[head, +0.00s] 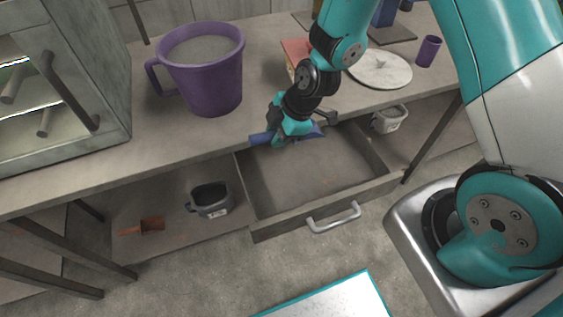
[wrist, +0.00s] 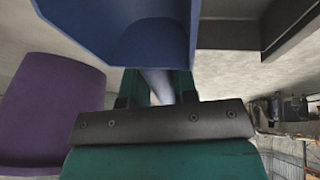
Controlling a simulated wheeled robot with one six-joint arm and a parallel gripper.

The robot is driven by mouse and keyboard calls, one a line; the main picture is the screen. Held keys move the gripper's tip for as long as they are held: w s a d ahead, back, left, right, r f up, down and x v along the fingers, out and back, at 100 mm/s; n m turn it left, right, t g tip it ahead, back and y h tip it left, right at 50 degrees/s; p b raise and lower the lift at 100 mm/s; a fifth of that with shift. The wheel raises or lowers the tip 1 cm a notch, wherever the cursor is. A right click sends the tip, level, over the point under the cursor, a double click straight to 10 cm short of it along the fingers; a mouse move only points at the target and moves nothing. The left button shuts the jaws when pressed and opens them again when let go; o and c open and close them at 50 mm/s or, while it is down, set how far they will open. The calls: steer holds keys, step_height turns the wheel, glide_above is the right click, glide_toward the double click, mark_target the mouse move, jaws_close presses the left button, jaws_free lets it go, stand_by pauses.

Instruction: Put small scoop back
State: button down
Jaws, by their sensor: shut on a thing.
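My gripper (head: 284,136) is shut on a blue scoop (head: 312,132) above the back of the open drawer (head: 262,222), near the worktop's front edge. In the wrist view the scoop's broad blue pan (wrist: 125,28) fills the top, and its handle (wrist: 158,84) runs between my gripper's fingers (wrist: 158,88). In the head view, blue shows on both sides of my gripper, and the middle is hidden by it. The drawer is pulled out, and its visible floor is bare.
A big purple mug (head: 205,85) stands on the worktop left of my arm. A round pale board (head: 380,70) and a small purple cup (head: 428,50) are at the right. An orange-red item (head: 150,224) and a dark grey cup (head: 212,200) sit on the lower shelf.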

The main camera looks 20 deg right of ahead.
mark_target(273, 171)
step_height(273, 171, down, 12)
steer(key=shift+p, duration=0.35)
steer(key=shift+f, duration=0.2)
steer(key=c, duration=0.9)
jaws_free()
steer(key=shift+r, duration=0.1)
